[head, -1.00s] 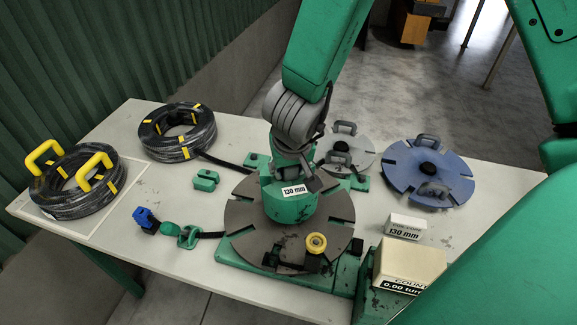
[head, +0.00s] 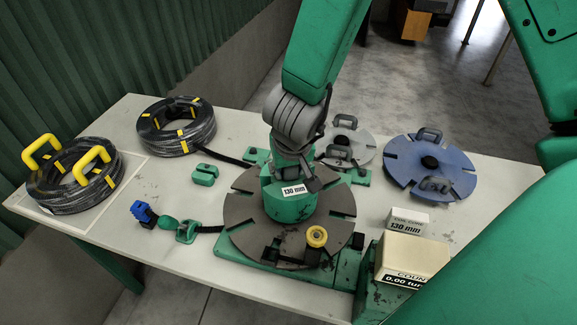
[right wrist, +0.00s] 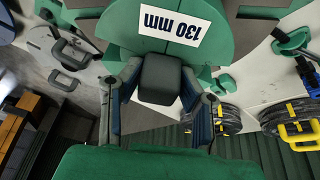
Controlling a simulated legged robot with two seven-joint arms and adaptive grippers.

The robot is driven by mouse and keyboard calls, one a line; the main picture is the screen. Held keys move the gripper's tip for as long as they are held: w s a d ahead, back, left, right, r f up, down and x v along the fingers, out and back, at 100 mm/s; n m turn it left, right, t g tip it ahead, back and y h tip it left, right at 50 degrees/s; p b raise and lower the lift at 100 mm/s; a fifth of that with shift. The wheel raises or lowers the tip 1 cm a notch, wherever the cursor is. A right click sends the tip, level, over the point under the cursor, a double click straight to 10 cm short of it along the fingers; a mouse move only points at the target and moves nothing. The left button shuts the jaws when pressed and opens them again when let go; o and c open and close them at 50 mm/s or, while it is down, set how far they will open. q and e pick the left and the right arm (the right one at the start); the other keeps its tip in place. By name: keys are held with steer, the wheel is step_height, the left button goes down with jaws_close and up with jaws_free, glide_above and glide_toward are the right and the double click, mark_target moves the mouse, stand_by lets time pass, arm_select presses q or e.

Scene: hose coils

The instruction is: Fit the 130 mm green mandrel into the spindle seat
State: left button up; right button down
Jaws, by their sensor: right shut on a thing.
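The green mandrel (head: 292,207), a short cylinder with a white "130 mm" label, stands upright over the middle of the dark slotted round plate (head: 238,212). It also shows in the right wrist view (right wrist: 215,38). My right gripper (head: 303,172) is above it, shut on the mandrel's dark grey grip block (right wrist: 160,78), with one finger on each side. The spindle seat is hidden under the mandrel, so I cannot tell whether the mandrel sits fully down. My left gripper is not in view.
Two black hose coils (head: 178,128) (head: 75,178) lie at left, one with yellow handles. A blue slotted disc (head: 405,158) and a grey disc (head: 350,138) lie behind right. A "130 mm" card (head: 408,221) and counter box (head: 412,257) stand at right.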

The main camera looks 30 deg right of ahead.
mark_target(290, 168)
steer(key=shift+f+b, duration=0.5)
steer(key=shift+f, duration=0.35)
stand_by(0.4)
steer(key=c, duration=1.1)
jaws_free()
steer(key=shift+o, duration=0.2)
steer(key=shift+o, duration=0.7)
steer(key=shift+r, duration=0.15)
steer(key=shift+p+v, duration=2.15)
